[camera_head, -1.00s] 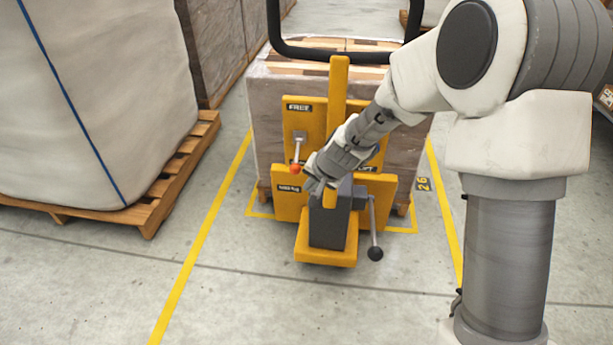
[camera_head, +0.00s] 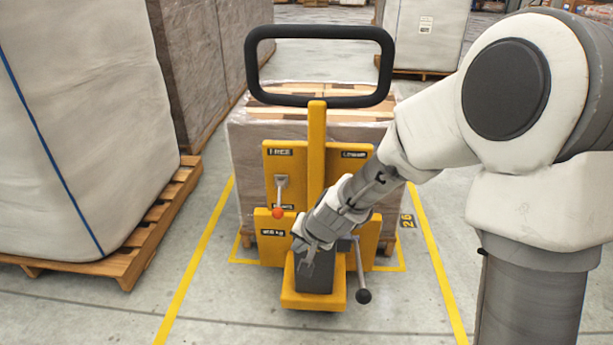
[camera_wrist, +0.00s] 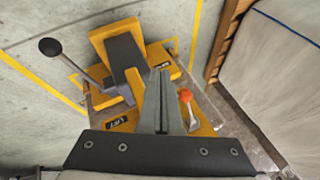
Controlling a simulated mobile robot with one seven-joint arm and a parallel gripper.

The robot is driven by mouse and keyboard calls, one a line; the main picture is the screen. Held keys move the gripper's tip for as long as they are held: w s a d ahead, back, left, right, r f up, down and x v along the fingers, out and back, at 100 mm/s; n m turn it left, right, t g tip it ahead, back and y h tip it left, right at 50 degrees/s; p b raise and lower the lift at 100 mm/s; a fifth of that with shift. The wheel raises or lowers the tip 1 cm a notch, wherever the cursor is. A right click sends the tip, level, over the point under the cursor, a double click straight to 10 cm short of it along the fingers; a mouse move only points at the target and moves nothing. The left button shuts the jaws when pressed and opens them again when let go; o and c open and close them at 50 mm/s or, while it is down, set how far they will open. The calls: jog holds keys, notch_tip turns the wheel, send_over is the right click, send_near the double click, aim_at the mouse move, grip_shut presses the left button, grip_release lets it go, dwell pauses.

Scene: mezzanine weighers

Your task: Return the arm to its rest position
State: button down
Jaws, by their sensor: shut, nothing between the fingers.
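My gripper (camera_head: 307,262) is shut and empty. In the head view my arm reaches from the right to the front of a yellow pallet truck (camera_head: 317,150), and the gripper shows in front of its dark grey block. In the wrist view the shut fingers (camera_wrist: 162,100) point toward the truck, with its yellow foot and dark block above left. A lever with an orange-red knob (camera_head: 278,212) is on the truck's left side; the knob shows right of the fingers in the wrist view (camera_wrist: 185,95). A lever with a black ball (camera_head: 363,296) hangs at the lower right. I cannot tell whether the gripper touches the truck.
A black loop handle (camera_head: 320,101) rises above the truck. A wrapped load stands behind it. A white wrapped load on a wooden pallet (camera_head: 140,250) stands at the left. Yellow floor lines (camera_head: 200,262) flank the truck. The near floor is clear.

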jog(key=s+d+r+n+h, duration=0.2)
jog(key=s+d+r, duration=0.7)
jog(key=s+r, duration=0.15)
jog(key=s+d+r+n+h, duration=0.2)
jog(key=s+d+r, duration=0.7)
jog(key=s, duration=0.3)
notch_tip(320, 180, up, 23)
jog(key=p, duration=2.3)
jog(key=shift+a+f, duration=0.15)
jog(key=shift+w, duration=0.1)
